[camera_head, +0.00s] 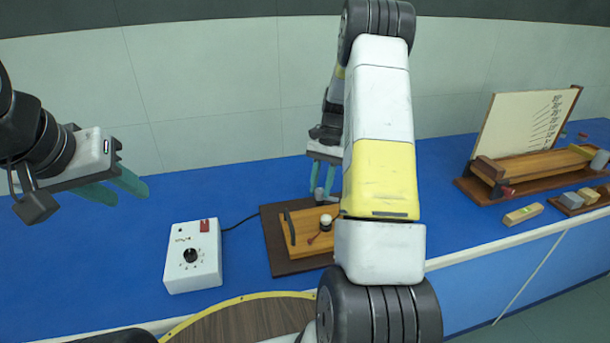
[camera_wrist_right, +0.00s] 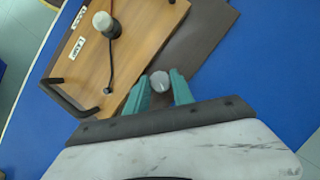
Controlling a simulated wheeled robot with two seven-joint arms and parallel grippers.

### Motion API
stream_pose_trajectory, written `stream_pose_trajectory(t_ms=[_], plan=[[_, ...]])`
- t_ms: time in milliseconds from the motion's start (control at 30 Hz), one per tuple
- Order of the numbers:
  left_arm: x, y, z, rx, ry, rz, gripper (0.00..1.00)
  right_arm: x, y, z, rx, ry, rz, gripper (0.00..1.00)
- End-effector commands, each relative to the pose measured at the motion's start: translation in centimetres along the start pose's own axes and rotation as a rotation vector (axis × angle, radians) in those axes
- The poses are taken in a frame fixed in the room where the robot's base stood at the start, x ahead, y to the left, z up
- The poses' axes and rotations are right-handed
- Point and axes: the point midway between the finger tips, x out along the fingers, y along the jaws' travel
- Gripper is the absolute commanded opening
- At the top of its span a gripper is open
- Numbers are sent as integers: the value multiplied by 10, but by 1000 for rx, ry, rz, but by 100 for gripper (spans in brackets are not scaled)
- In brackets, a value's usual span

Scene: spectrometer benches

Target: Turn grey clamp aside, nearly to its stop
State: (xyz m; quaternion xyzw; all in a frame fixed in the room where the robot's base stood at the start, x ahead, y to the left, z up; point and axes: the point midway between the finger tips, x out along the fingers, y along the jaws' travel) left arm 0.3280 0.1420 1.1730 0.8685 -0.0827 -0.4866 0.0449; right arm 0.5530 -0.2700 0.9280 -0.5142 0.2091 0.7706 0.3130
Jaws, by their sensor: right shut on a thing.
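The grey clamp (camera_wrist_right: 160,84) shows as a round grey knob at the edge of a wooden board, between the teal fingertips of my right gripper (camera_wrist_right: 160,92). The fingers are shut on it. In the head view the right gripper (camera_head: 322,178) points down at the board's back edge, and the clamp (camera_head: 319,194) shows small below the fingers. My right arm covers the board's right part there. The clamp's lower part is hidden in the wrist view. My left gripper (camera_head: 129,192) is open and empty, above the blue bench at the left.
The wooden board (camera_head: 296,228) lies on a dark base (camera_head: 273,240) and bears a white-topped knob (camera_head: 326,222) and a black handle. A white dial box (camera_head: 193,258) stands left of it. A scale stand (camera_head: 525,125) and small blocks are at the right. Blue bench between is clear.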

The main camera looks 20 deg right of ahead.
Motion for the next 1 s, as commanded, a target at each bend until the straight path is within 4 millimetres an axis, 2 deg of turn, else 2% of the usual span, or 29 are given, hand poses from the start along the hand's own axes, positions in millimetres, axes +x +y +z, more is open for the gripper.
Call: stream_pose_trajectory(t_ms=[500,1000], plan=[[0,0,0,0,0,0,36,-1,-3,0,-389,3,161,0],[0,0,0,0,0,0,36,-1,-3,0,-521,4,215,0]])
